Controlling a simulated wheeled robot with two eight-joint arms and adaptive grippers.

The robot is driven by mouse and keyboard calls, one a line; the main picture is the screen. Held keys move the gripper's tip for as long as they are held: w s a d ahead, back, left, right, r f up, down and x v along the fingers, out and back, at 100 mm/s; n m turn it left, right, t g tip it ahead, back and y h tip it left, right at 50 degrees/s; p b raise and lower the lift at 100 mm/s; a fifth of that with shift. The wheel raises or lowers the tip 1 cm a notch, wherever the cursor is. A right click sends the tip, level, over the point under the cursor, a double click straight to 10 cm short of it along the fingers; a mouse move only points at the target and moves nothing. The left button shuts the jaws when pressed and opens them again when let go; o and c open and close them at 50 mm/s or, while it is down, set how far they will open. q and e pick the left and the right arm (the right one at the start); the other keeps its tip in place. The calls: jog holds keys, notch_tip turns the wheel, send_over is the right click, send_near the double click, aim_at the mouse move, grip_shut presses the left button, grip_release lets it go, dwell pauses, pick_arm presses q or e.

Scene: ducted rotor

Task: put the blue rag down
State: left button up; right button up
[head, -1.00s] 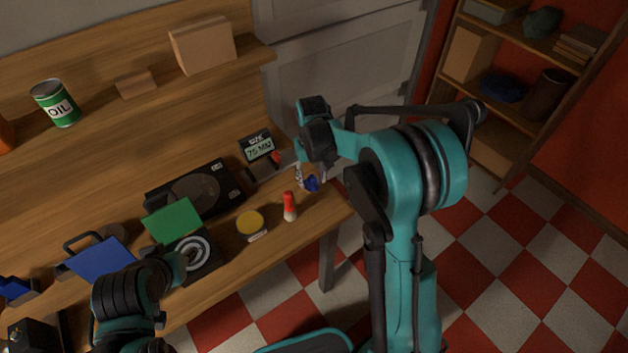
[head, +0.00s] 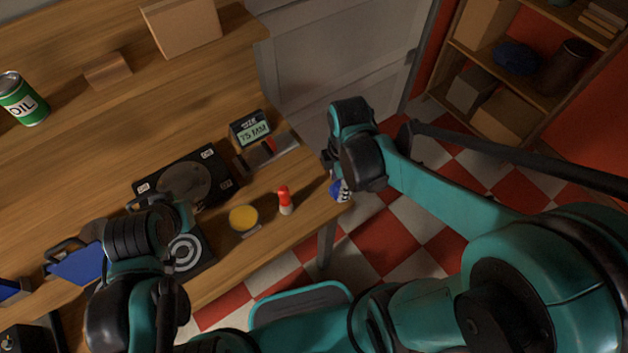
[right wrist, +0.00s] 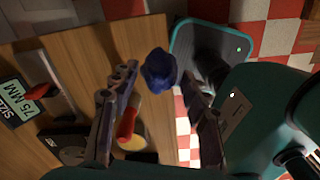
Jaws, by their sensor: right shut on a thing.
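The blue rag (head: 336,187) is a small dark blue bundle at the bench's right front corner in the head view. In the right wrist view the rag (right wrist: 158,70) sits between the fingertips. My right gripper (head: 341,182) points down and is shut on the rag, near the bench edge; the fingers partly hide the rag in the head view. I cannot tell whether the rag touches the bench. My left gripper (head: 180,205) is over the bench near the black devices; its fingers are too dark to read.
A shelf (head: 545,88) stands at right.

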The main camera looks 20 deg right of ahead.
jog(key=w+a+f+b, duration=0.1)
jog(key=w+f, duration=0.1)
jog(key=w, duration=0.1)
jog(key=w+a+f+b, duration=0.1)
jog(key=w+f, duration=0.1)
jog(key=w, duration=0.1)
jog(key=w+a+f+b, duration=0.1)
jog(key=w+a+f, duration=0.1)
jog(key=w, duration=0.1)
jog(key=shift+w+f+b, duration=0.2)
jog(key=shift+b, duration=0.15)
jog(key=shift+f+b, duration=0.85)
jog(key=shift+f, duration=1)
jog(key=shift+f, duration=0.2)
jog(key=o, duration=1.1)
jog(key=shift+r, duration=0.15)
